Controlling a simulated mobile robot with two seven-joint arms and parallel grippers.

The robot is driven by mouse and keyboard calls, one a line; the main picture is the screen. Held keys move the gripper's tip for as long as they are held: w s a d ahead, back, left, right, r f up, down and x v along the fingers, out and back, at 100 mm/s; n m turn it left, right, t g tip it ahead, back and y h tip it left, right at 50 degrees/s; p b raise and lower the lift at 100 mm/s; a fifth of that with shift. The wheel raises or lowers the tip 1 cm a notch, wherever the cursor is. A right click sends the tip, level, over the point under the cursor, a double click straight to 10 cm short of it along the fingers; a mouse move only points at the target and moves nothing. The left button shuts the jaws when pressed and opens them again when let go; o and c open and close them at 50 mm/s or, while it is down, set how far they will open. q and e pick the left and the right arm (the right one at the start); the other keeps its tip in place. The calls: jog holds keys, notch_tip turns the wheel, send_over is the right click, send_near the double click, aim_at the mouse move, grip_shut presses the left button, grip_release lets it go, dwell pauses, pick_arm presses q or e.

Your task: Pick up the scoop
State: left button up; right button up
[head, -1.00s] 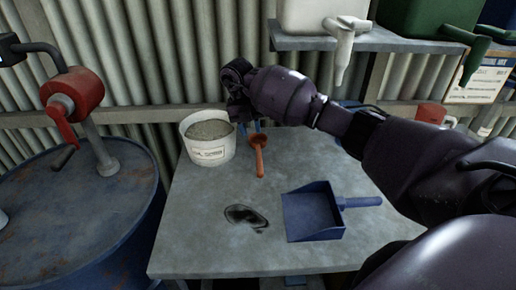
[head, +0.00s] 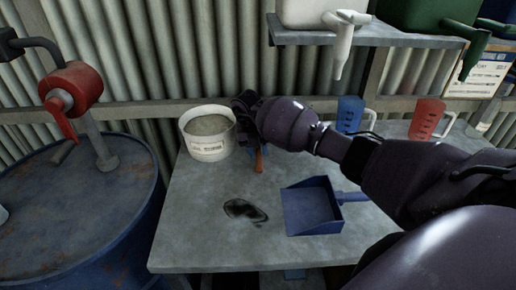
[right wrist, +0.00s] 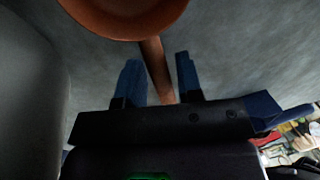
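The orange-brown scoop lies on the grey table just right of the white bucket. In the head view only part of its handle (head: 259,161) shows, because my right gripper (head: 256,144) and wrist cover the rest. In the right wrist view the scoop's bowl (right wrist: 125,14) is at the top and its handle (right wrist: 155,68) runs down between the two blue fingers of my right gripper (right wrist: 158,62). The fingers are open, with a gap on each side of the handle. My left gripper is not in view.
The bucket (head: 207,147) of grey material stands close left of my right gripper. A blue dustpan (head: 310,207) and a dark stain (head: 243,209) are nearer the front. Blue (head: 350,115) and red (head: 427,119) jugs stand behind my arm. A shelf (head: 365,39) with spouted containers overhangs the back.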

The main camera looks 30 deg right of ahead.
aim_at(258, 149)
grip_shut()
notch_tip(258, 149, up, 10)
jog(key=shift+r, duration=0.1)
dwell(0.7)
